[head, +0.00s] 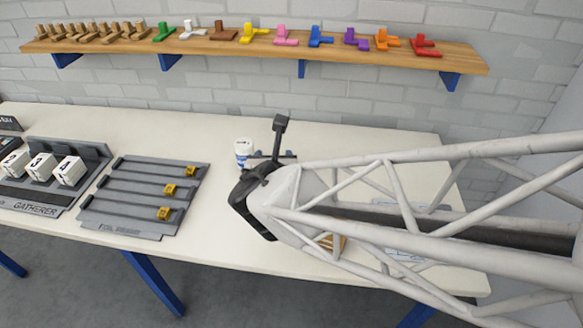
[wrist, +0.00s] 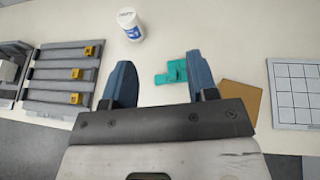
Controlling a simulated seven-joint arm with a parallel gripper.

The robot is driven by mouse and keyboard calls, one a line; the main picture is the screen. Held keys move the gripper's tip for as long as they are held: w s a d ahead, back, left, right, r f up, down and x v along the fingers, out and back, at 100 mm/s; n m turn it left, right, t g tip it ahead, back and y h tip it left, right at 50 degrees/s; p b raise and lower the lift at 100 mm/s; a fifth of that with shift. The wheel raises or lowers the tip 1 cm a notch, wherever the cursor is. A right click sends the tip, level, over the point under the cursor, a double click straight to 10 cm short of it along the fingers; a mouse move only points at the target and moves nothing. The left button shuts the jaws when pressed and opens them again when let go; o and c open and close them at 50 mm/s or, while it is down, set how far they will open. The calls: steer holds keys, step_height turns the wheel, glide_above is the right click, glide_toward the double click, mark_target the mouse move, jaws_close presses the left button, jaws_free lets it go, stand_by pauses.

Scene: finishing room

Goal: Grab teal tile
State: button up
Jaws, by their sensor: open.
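The teal tile (wrist: 173,72) lies flat on the cream table in the wrist view, an angular piece with a stepped outline. It lies ahead of my gripper (wrist: 160,62), between the fingertips in the picture and closer to the right finger. The two blue fingers are spread wide with nothing held between them. The height gap between fingers and tile is hard to tell. In the head view my arm hides the tile, and my gripper's fingers do not show clearly.
A white jar with a blue label (wrist: 130,24) stands beyond the fingers. A tan square plate (wrist: 240,98) and a white gridded board (wrist: 297,92) lie right. A grey slotted rack (head: 143,195) with yellow blocks and the gatherer tray (head: 45,203) are left. Coloured pieces line the wall shelf (head: 260,46).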

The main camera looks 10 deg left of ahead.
step_height(320, 180, down, 21)
steer(key=shift+f, duration=0.15)
steer(key=shift+w, duration=0.1)
steer(key=shift+x, duration=1.2)
steer(key=shift+x, duration=2.6)
jaws_close()
